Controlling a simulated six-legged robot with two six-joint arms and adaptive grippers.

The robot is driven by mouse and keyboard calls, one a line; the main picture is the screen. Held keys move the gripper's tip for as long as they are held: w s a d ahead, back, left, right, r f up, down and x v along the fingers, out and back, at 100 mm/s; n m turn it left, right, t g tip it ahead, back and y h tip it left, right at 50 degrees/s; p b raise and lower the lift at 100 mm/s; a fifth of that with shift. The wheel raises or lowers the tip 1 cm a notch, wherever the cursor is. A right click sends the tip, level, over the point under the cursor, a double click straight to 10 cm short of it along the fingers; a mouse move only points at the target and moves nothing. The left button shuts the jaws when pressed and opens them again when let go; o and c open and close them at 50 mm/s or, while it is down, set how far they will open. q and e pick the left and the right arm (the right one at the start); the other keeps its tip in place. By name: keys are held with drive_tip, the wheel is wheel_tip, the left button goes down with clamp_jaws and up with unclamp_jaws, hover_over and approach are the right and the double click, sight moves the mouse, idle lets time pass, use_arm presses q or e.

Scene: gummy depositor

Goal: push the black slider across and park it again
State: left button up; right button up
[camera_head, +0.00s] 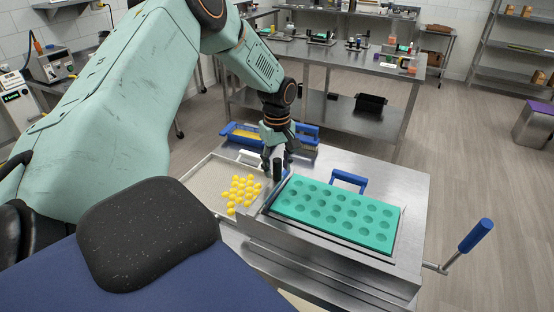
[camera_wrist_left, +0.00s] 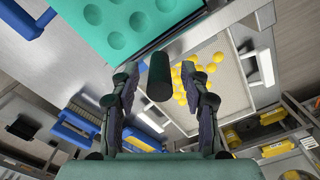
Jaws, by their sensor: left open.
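The black slider knob (camera_head: 277,169) is an upright dark cylinder at the left edge of the steel depositor (camera_head: 408,190), between the mould and the shallow tray. In the left wrist view the black knob (camera_wrist_left: 159,78) sits between the fingertips, with a visible gap on each side. My left gripper (camera_head: 276,160) is open and points down at the knob; its two fingers also show in the left wrist view (camera_wrist_left: 160,72). Whether a finger touches the knob I cannot tell. The teal mould (camera_head: 335,213) with round, empty-looking cavities lies right of the knob. My right gripper is not in view.
A shallow tray (camera_head: 203,184) with several yellow gummies (camera_head: 241,192) lies left of the knob. A blue handle (camera_head: 349,180) rises behind the mould. A blue-handled crank (camera_head: 475,236) sticks out at right. A steel bench (camera_head: 340,62) stands behind, with open floor between.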

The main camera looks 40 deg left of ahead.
use_arm(q)
drive_tip(key=shift+w+r, duration=0.1)
drive_tip(key=shift+r, duration=0.05)
wheel_tip(320, 180, up, 12)
idle(0.4)
drive_tip(key=shift+s, duration=0.2)
